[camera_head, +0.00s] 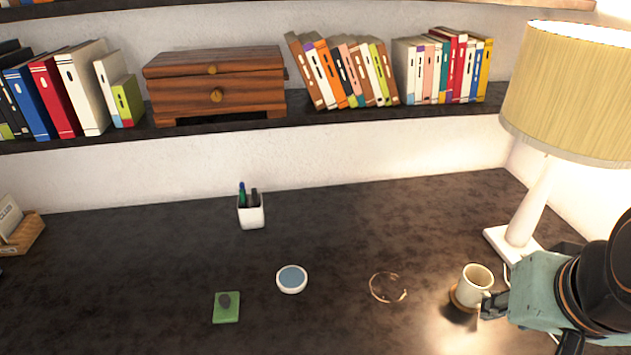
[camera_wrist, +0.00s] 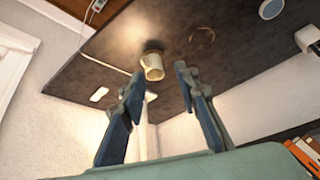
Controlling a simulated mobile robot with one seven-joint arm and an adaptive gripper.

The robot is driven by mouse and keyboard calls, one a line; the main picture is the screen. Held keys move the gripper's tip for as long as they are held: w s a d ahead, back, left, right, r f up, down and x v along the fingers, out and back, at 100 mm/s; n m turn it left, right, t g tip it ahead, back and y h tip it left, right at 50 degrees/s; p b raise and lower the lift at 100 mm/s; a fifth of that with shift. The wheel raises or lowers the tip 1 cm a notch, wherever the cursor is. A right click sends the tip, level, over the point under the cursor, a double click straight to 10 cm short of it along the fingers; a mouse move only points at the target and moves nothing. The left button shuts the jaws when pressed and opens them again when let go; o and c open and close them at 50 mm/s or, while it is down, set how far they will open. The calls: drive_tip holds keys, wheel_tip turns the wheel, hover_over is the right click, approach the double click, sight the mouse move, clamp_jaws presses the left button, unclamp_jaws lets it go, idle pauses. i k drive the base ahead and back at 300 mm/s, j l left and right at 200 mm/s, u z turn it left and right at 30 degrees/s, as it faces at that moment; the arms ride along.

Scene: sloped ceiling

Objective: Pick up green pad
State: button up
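The green pad (camera_head: 226,313) lies flat on the dark desk, left of centre near the front in the head view. I cannot make out the pad in the wrist view. My gripper (camera_head: 493,305) is at the right of the head view, beside the cream mug and far to the right of the pad. In the wrist view my gripper (camera_wrist: 158,78) has its two fingers spread wide with nothing held between them.
The cream mug (camera_head: 475,282) stands on a round brown coaster; the mug (camera_wrist: 153,68) shows beyond my fingers. A thin ring-shaped item (camera_head: 388,288), a blue-topped white disc (camera_head: 292,279) and a pen cup (camera_head: 251,212) are on the desk. A lamp (camera_head: 527,215) stands right.

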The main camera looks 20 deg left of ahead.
sight(227, 304)
drive_tip(key=u, duration=1.9)
drive_tip(key=i+l+z, duration=0.1)
drive_tip(key=l+z, duration=0.3)
drive_tip(key=i+j+z, duration=0.2)
drive_tip(key=j, duration=0.2)
drive_tip(key=j+z, duration=0.2)
drive_tip(key=j, duration=0.25)
drive_tip(key=i+j+z, duration=0.2)
drive_tip(key=j, duration=0.25)
drive_tip(key=j+z, duration=0.2)
drive_tip(key=j, duration=0.25)
drive_tip(key=k+j+z, duration=0.15)
drive_tip(key=j, duration=0.35)
drive_tip(key=j+z, duration=0.15)
drive_tip(key=j, duration=0.4)
